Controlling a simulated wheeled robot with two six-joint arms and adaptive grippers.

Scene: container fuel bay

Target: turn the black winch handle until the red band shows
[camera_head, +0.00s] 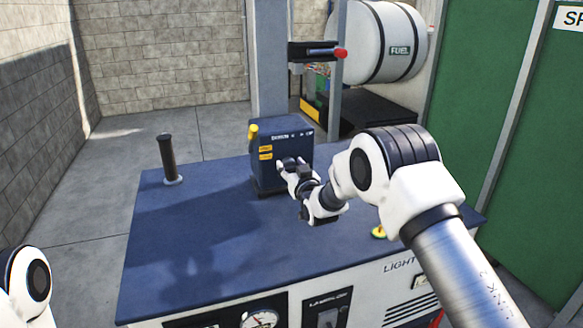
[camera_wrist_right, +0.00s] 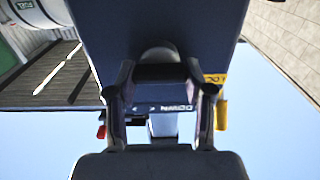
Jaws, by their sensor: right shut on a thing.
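The dark blue winch box (camera_head: 268,178) stands at the back of the blue bench, with yellow labels and a yellow knob (camera_head: 253,131) on its left side. My right gripper (camera_head: 284,167) is at the box's front face, shut on the winch handle. In the right wrist view the two fingers stand either side of a dark rounded piece, the handle (camera_wrist_right: 158,54), against the box (camera_wrist_right: 200,30). Most of the handle is hidden by the fingers. I cannot make out a red band on the box. My left gripper is out of view.
An upright black post (camera_head: 167,156) stands on the bench's (camera_head: 190,265) left back corner. A yellow-green button (camera_head: 378,232) is near the right front, beside my right arm. A shelf with a red-tipped item (camera_head: 340,53) and a white fuel tank (camera_head: 385,42) are behind.

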